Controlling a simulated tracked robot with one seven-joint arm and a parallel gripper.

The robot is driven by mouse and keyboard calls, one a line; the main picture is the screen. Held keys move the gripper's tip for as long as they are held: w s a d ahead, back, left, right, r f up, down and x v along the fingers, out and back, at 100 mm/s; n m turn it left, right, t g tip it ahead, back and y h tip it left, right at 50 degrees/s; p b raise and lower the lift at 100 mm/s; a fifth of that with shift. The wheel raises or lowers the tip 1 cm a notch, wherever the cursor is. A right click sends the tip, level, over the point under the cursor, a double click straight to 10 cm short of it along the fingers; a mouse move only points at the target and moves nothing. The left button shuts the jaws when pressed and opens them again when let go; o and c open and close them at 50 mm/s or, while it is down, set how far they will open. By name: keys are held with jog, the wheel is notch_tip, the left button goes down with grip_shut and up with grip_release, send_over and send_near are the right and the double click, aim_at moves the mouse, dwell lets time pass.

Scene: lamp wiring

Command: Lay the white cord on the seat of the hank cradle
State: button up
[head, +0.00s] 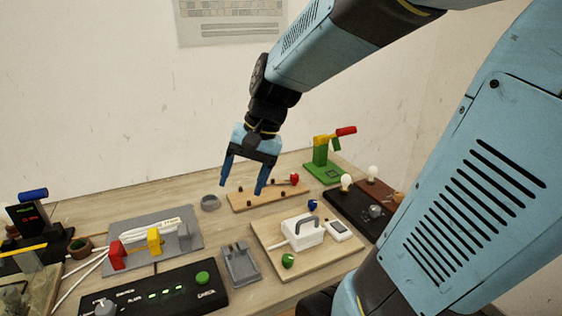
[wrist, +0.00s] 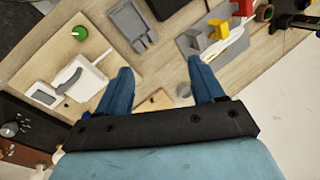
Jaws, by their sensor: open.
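Strands of white cord (head: 150,228) lie bunched on a flat grey board (head: 190,212) at the left of the table, with loose lengths trailing off to the left. A red clamp-like piece (head: 117,255), a yellow one (head: 154,241) and a grey block stand along the bunch. This board seems to be the hank cradle, but I cannot be sure. In the wrist view the cord (wrist: 238,45) shows partly at the upper right. My gripper (head: 243,188) points down, open and empty, above the back of the table, apart from the cord. Its fingers (wrist: 160,66) show in the wrist view.
A small grey tray (head: 240,264) lies right of the board, behind a black control box (head: 165,296). A wooden board (head: 270,245) carries a white handled box (head: 297,234). A pegged plank (head: 265,199) and a green stand (head: 322,165) are at the back.

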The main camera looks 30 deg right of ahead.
jog(key=s+d+r+n+t+h, duration=0.4)
jog(key=s+d+r, duration=0.1)
jog(key=s, duration=0.1)
jog(key=shift+s+d+r+n, duration=0.25)
jog(key=shift+n, duration=0.05)
dwell(1.2)
